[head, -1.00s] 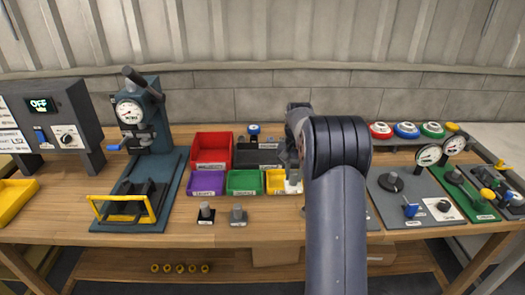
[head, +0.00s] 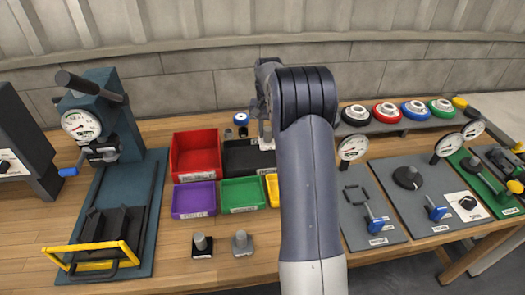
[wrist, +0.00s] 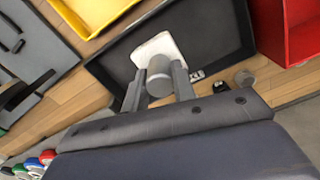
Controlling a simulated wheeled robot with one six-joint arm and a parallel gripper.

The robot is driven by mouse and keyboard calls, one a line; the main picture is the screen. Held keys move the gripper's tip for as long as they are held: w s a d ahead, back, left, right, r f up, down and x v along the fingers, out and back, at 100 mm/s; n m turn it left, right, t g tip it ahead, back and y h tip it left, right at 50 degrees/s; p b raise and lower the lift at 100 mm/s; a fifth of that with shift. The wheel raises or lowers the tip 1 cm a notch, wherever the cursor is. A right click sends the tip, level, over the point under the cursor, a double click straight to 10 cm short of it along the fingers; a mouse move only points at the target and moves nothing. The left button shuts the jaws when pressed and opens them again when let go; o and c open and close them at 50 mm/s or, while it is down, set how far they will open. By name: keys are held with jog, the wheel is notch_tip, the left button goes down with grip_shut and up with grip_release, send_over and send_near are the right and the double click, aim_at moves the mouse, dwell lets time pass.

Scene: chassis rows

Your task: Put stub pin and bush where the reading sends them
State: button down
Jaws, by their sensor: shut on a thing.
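My gripper (wrist: 160,82) is shut on a grey cylinder with a white square base (wrist: 157,47). In the wrist view this part appears over the black tray (wrist: 228,12); I cannot tell whether it touches the floor. In the head view my arm hides most of the gripper, and a bit of the white base (head: 266,144) shows beside the black tray (head: 238,160). Two similar parts stand upright at the bench front: a pin on a black base (head: 202,246) and a pin on a grey base (head: 242,243). No label shows which is the stub pin or bush.
Red (head: 195,155), purple (head: 194,199), green (head: 242,194) and yellow (head: 272,189) bins crowd around the black tray. A press with a gauge (head: 95,130) stands left. Gauge panels (head: 408,181) stand right. A blue-topped object (head: 240,119) stands behind the black tray.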

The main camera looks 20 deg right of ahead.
notch_tip(320, 180, down, 9)
jog(key=shift+p, duration=0.35)
jog(key=shift+f, duration=0.1)
jog(key=shift+f, duration=0.15)
jog(key=c, duration=1.2)
grip_release()
jog(key=shift+s, duration=0.1)
jog(key=shift+o, duration=0.2)
notch_tip(320, 180, up, 12)
jog(key=shift+r+b, duration=0.2)
jog(key=shift+b, duration=0.25)
